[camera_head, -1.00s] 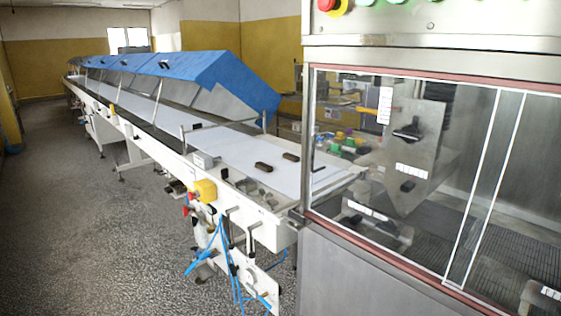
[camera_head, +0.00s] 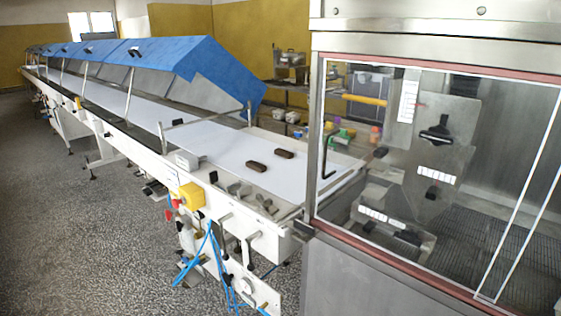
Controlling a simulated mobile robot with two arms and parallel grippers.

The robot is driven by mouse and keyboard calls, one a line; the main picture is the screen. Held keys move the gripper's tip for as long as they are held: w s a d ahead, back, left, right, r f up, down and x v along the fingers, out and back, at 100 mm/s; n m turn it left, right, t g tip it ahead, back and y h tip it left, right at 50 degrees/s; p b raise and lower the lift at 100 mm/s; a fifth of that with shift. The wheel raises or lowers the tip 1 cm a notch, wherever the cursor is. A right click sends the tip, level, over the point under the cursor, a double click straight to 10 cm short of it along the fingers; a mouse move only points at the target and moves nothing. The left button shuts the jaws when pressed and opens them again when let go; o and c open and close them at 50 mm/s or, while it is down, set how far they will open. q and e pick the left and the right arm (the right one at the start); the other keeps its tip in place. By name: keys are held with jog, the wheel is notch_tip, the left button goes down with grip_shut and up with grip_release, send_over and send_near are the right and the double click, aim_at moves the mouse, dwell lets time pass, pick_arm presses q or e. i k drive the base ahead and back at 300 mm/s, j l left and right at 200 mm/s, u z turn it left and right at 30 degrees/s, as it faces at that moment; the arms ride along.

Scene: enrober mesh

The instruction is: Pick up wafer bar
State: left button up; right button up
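Two dark brown wafer bars lie apart on the white conveyor belt (camera_head: 222,151). One wafer bar (camera_head: 256,166) is nearer the belt's front edge. The other wafer bar (camera_head: 284,154) lies a little farther back and to the right. A smaller dark piece (camera_head: 178,122) sits farther up the belt near the blue cover; I cannot tell what it is. Neither of my grippers shows in this view.
The enrober machine (camera_head: 335,235) with its clear window stands at the right, beside the belt's end. A blue cover (camera_head: 190,55) overhangs the far belt. A yellow box (camera_head: 191,196) and blue hoses hang on the near side. The floor (camera_head: 75,230) at left is clear.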

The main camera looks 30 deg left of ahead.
aim_at(258, 167)
jog(key=i+j+z, duration=0.3)
jog(key=j, duration=1)
jog(key=j+z, duration=0.25)
jog(key=j, duration=1.05)
